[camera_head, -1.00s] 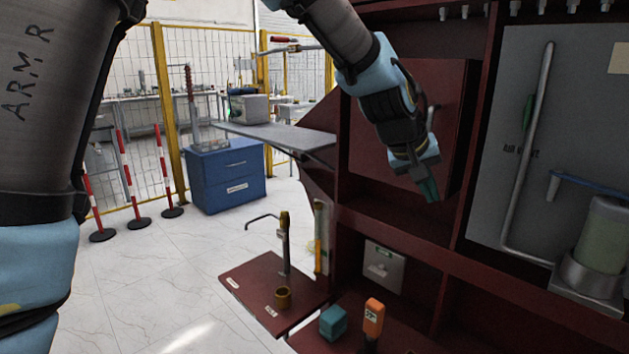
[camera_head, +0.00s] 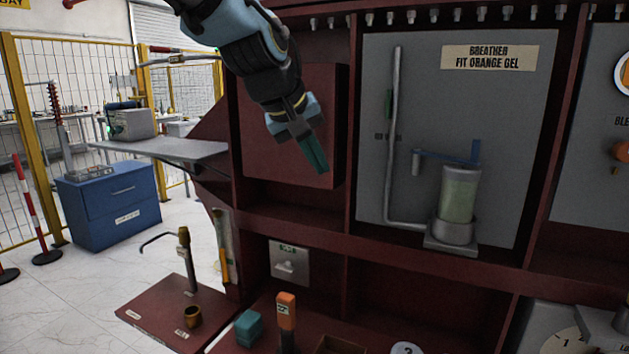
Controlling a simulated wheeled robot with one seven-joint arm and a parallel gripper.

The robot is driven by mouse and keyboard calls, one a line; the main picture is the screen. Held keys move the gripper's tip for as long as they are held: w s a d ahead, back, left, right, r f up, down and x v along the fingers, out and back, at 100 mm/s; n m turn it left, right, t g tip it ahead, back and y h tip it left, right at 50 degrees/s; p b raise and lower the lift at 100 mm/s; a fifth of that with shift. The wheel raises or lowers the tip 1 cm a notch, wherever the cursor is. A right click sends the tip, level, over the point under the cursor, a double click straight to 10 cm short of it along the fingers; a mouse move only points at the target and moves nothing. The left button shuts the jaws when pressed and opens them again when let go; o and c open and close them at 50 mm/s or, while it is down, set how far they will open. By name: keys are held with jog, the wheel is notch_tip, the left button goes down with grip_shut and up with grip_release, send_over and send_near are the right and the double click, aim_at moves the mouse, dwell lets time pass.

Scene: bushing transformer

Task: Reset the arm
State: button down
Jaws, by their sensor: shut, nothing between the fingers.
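My gripper (camera_head: 314,153) hangs from my arm at the upper middle of the view, pointing down and slightly right. Its teal fingers are together with nothing seen between them. It is in front of the dark red panel (camera_head: 292,100) in the left bay of the red cabinet, apart from the shelf below. My upper arm is out of view; only the wrist and forearm end show at the top.
Right of the gripper is a grey breather panel (camera_head: 360,180) with a pipe and a green-filled cylinder (camera_head: 459,195). A grey shelf (camera_head: 165,149) juts left.

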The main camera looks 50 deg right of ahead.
jog(key=shift+s+a+r, duration=0.3)
jog(key=shift+s+r, duration=0.1)
jog(key=shift+r, duration=0.3)
jog(key=w+a+f+n+t+y, duration=0.1)
jog(key=w+a+f+n+y, duration=0.1)
jog(key=w+a+f, duration=0.75)
jog(key=w+a+f+n+t+y, duration=0.2)
jog(key=w+a+f, duration=0.2)
jog(key=w+a, duration=1.05)
jog(key=s+a+f+n+y, duration=0.1)
jog(key=s+a+f, duration=0.1)
jog(key=a, duration=0.7)
jog(key=s+a+f+n+g+y, duration=0.1)
jog(key=s+a+f, duration=0.1)
jog(key=a, duration=0.7)
jog(key=s+a+f+n+y, duration=0.1)
jog(key=a+f, duration=0.3)
jog(key=a, duration=0.5)
jog(key=shift+s+a+f+g, duration=0.15)
jog(key=shift+s+a+g, duration=0.15)
jog(key=shift+s, duration=0.25)
